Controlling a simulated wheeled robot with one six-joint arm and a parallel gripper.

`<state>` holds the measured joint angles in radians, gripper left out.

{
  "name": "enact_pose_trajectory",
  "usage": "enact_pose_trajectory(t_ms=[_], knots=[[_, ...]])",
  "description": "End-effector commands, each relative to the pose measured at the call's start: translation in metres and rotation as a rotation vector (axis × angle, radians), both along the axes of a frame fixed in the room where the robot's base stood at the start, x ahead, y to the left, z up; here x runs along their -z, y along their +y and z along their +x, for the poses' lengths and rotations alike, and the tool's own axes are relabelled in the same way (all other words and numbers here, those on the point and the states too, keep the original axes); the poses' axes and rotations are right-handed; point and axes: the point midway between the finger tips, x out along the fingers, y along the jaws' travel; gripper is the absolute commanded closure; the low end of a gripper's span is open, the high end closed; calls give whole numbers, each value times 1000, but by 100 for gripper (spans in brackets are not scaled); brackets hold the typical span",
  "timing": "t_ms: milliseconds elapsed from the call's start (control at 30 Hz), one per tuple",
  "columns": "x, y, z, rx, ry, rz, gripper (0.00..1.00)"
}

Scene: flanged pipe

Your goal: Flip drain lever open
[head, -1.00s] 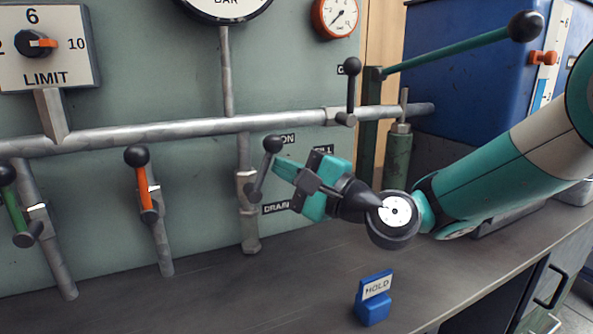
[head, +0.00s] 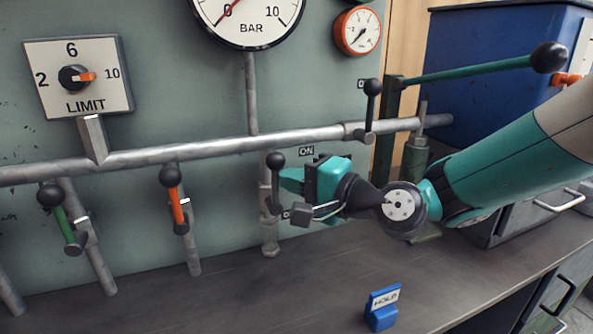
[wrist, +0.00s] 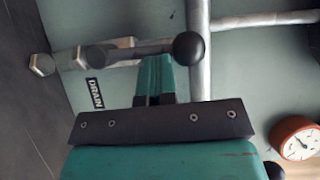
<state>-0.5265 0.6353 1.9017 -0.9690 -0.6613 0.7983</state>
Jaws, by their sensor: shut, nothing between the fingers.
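The drain lever is a grey arm with a black ball knob (head: 275,160), on the short vertical pipe below the main pipe. In the head view its knob points up. In the wrist view the lever (wrist: 140,50) lies across the picture, knob (wrist: 188,48) at right. My gripper (head: 284,180) is shut and empty, its teal fingertips right at the lever's arm just below the knob. In the wrist view the fingertips (wrist: 154,68) meet the lever's edge near the knob; I cannot tell whether they touch. The DRAIN label (wrist: 95,93) shows there; my gripper mostly hides it in the head view.
An orange lever (head: 176,205) and a green lever (head: 65,225) stand left. Another black-knobbed lever (head: 371,108) is at upper right on the main pipe (head: 220,146). A blue HOLD sign (head: 382,308) stands on the bench (head: 230,305). The bench front is mostly clear.

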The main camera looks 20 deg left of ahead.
Motion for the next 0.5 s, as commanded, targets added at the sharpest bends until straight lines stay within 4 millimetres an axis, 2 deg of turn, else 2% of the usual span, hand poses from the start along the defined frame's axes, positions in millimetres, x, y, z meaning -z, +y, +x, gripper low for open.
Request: enact_pose_trajectory(t_ms=[367, 500], knots=[[0, 0, 0, 0, 0, 3, 100], [0, -10, -2, 2, 1, 1, 100]])
